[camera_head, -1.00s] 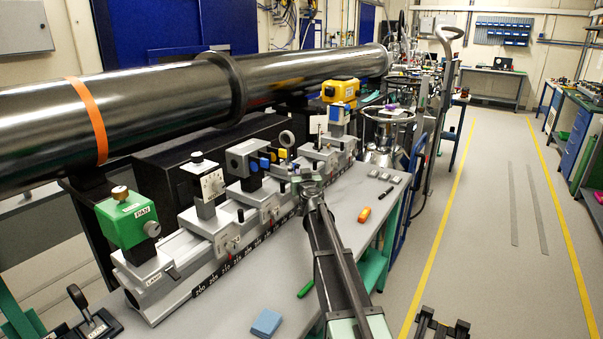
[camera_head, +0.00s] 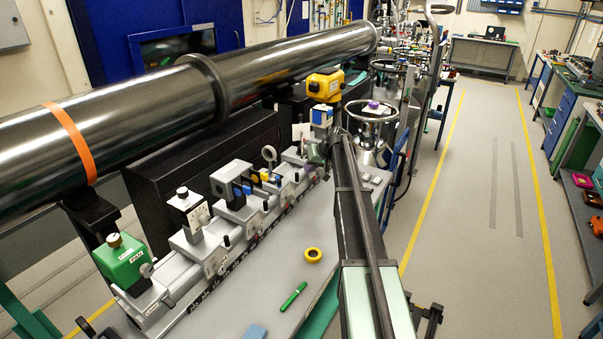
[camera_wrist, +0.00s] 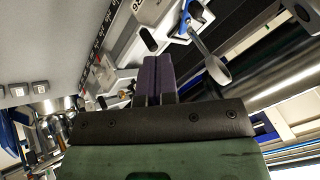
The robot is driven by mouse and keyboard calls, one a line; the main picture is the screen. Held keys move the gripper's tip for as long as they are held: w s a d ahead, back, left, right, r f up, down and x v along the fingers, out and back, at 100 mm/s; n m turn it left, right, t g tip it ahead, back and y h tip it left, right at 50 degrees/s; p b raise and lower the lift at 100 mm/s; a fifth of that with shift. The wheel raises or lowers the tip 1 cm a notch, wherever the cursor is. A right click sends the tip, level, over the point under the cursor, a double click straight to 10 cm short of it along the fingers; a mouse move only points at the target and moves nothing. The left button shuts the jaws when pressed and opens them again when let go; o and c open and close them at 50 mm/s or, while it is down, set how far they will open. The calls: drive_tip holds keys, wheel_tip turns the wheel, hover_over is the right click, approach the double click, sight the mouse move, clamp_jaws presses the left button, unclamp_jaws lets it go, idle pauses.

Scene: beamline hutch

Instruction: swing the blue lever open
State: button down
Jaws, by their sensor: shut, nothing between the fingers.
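My gripper (camera_head: 314,160) is at the far part of the optical rail (camera_head: 245,240), beside the carriage below the blue-and-white unit (camera_head: 321,116). In the wrist view its two purple fingers (camera_wrist: 157,60) are together and hold nothing. A narrow blue part (camera_wrist: 186,18), which may be the blue lever, shows just above and right of the fingertips, by a pale carriage. It looks apart from the fingers, but its full shape and any contact are unclear.
A grey ring on a stem (camera_wrist: 218,70) stands close right of the fingers. A yellow box (camera_head: 325,87) and the large dark pipe (camera_head: 262,75) are beyond the rail. A yellow ring (camera_head: 313,255) and green pen (camera_head: 293,296) lie on the otherwise fairly clear bench.

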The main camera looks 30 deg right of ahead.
drive_tip(key=w+a+f+b, duration=0.1)
drive_tip(key=a+f+b, duration=0.1)
drive_tip(key=w+a+f+b, duration=0.1)
drive_tip(key=w+a+f, duration=0.1)
drive_tip(key=w+a+f+b, duration=0.2)
drive_tip(key=shift+f+b, duration=0.3)
drive_tip(key=shift+w+a, duration=0.1)
drive_tip(key=shift+a, duration=0.3)
drive_tip(key=shift+a+m, duration=0.15)
drive_tip(key=shift+m, duration=0.15)
